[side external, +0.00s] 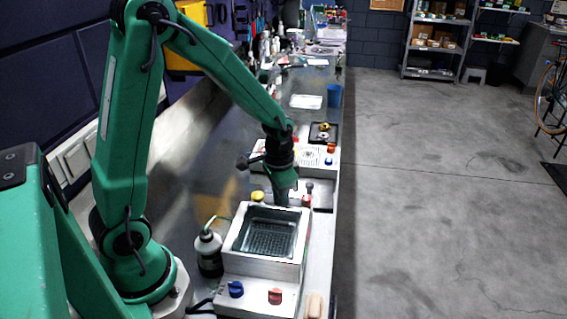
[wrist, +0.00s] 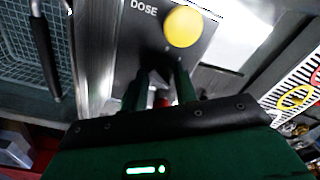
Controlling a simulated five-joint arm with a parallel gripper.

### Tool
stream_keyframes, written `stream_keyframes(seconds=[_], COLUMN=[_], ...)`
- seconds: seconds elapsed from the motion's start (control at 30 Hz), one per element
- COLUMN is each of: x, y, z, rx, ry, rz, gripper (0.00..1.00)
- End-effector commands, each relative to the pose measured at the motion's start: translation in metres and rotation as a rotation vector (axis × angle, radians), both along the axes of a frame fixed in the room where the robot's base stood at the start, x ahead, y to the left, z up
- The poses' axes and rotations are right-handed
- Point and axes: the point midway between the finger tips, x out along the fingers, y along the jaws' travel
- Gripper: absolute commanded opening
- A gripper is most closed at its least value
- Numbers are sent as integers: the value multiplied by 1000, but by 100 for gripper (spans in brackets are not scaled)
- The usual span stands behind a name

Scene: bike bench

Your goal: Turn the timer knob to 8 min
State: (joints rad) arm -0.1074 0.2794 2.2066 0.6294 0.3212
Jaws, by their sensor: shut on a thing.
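My gripper (side external: 286,192) points down just behind the metal basin box, its tips partly hidden by the rim. In the wrist view my gripper (wrist: 160,88) has its two green fingers on either side of a small red part (wrist: 162,102), mostly hidden, and is shut on it. A yellow round button (wrist: 183,26) sits beside the word DOSE, just beyond the fingers; it also shows in the side view (side external: 257,197). A blue knob (side external: 236,289) and a red knob (side external: 275,295) are on the box's near panel, away from my gripper. No timer label or scale is readable.
The basin box (side external: 229,245) holds a mesh basket (side external: 270,238). A bottle with a green spout (side external: 209,252) stands left of it. A dark ball-topped lever (side external: 309,187) is right of my gripper. A white unit (side external: 331,165) and blue cup (side external: 334,95) stand farther back.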

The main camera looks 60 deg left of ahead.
Motion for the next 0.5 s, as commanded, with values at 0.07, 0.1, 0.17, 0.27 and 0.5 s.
stream_keyframes(seconds=[0.07, 0.1, 0.17, 0.27, 0.5], x=[-2, -2, -3, -3, -5], y=[-3, -3, -3, -3, -3], z=[0, 0, 0, 0, 0], rx=[1, 2, 2, 4, 5], ry=[3, 2, 2, 2, 3], rz=[-64, -89, -123, -167, -216], gripper=[6, 6, 6, 6, 6])
